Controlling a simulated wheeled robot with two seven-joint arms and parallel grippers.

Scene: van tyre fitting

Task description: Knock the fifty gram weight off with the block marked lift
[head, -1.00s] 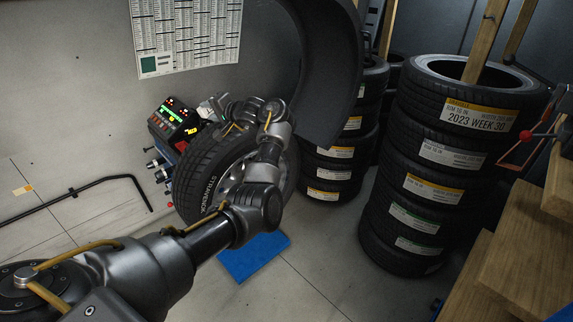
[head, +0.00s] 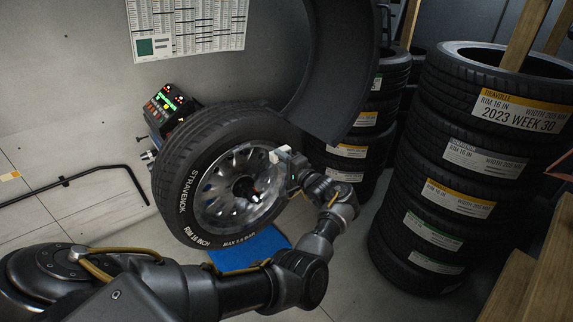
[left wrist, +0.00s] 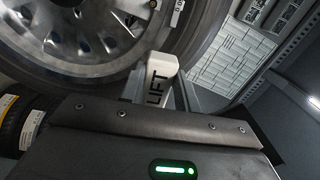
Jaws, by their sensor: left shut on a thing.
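My left gripper (head: 287,161) is at the right side of the wheel (head: 225,178), near its rim. It is shut on a pale block (left wrist: 161,82), which reads LIFT in the left wrist view. The block's white end (head: 278,154) also shows in the head view, in front of the tyre's right side; I cannot tell whether it touches the wheel. A small pale piece with a dark mark (left wrist: 178,12) sits at the rim in the left wrist view, beyond the block. It may be the fifty gram weight, but its marking is too small to read. My right gripper is out of view.
A control box with lit displays (head: 165,108) stands behind the wheel at left. A blue mat (head: 250,250) lies on the floor below. Tyre stacks (head: 440,185) stand at right, with a dark curved guard (head: 338,95) above my gripper.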

